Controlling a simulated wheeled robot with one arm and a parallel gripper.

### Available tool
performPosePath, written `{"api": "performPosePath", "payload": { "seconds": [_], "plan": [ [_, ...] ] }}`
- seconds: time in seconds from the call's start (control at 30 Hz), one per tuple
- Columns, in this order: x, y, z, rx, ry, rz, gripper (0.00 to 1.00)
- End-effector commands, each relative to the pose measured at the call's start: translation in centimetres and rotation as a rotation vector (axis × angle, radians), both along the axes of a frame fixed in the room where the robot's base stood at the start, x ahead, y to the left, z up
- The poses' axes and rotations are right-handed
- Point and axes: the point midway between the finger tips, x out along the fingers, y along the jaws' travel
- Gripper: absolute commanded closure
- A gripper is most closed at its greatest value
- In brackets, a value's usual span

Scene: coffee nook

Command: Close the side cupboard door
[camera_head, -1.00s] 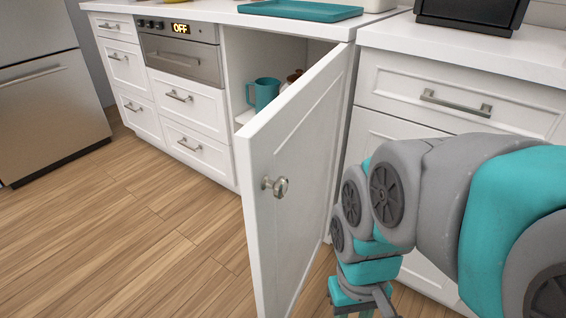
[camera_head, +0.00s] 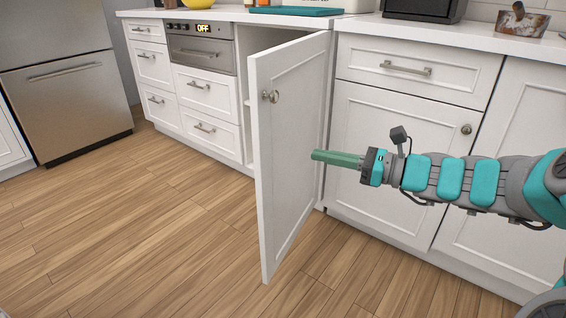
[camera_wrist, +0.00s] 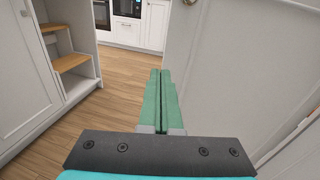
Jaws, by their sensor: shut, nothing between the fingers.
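The side cupboard door (camera_head: 290,140) stands open, swung out into the room, with its panelled outer face and round knob (camera_head: 270,96) toward the head camera. My gripper (camera_head: 314,156) points left toward that face, near the hinge side and below knob height. Its green fingers are pressed together with nothing between them; they also show shut in the wrist view (camera_wrist: 160,100). I cannot tell whether the fingertips touch the door. The cupboard's inside is mostly hidden behind the door. In the wrist view a large white panel fills the right side; I cannot tell for certain which panel it is.
An oven (camera_head: 195,48) and drawers stand left, with a steel fridge (camera_head: 65,75) beyond. Open wooden floor (camera_head: 140,220) lies left of the door. A teal tray (camera_head: 295,11) lies on the counter.

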Motion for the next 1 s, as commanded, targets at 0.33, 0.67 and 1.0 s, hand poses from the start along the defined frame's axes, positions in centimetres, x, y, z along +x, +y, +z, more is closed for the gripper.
{"api": "performPosePath", "payload": {
  "seconds": [0.33,0.67,1.0],
  "plan": [
    [2.1,1.4,0.3,0.043,0.019,-0.03,1.0],
    [4.9,7.0,0.1,0.038,0.019,-0.029,1.0],
    [6.9,10.9,0.2,0.04,0.018,-0.031,1.0]
  ]
}}
